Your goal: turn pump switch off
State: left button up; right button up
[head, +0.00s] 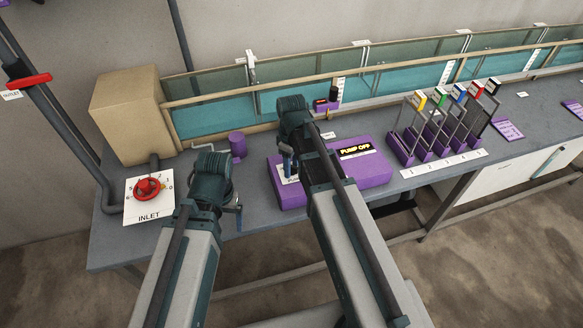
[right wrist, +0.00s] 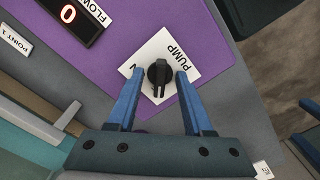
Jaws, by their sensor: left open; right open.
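The pump switch (right wrist: 159,73) is a black rotary knob on a white label reading PUMP, in the right wrist view. Its ridge points toward the bottom of that view. In the head view my right gripper (head: 288,163) and arm hide the knob. My left gripper (head: 238,213) is open and empty over the bench, left of the box.
A red INLET valve wheel (head: 148,188) stands at the bench's left end, near a tan block (head: 130,115). A purple cylinder (head: 237,145) is behind my left gripper. Several coloured-topped gates (head: 440,125) stand right of the box. A glass-walled flume (head: 380,80) runs behind.

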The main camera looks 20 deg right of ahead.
jog(key=shift+r, duration=0.15)
notch_tip(320, 180, up, 7)
jog(key=p, duration=0.7)
notch_tip(320, 180, up, 14)
jog(key=p, duration=1.3)
jog(key=shift+f+p, duration=0.2)
jog(key=shift+p, duration=0.2)
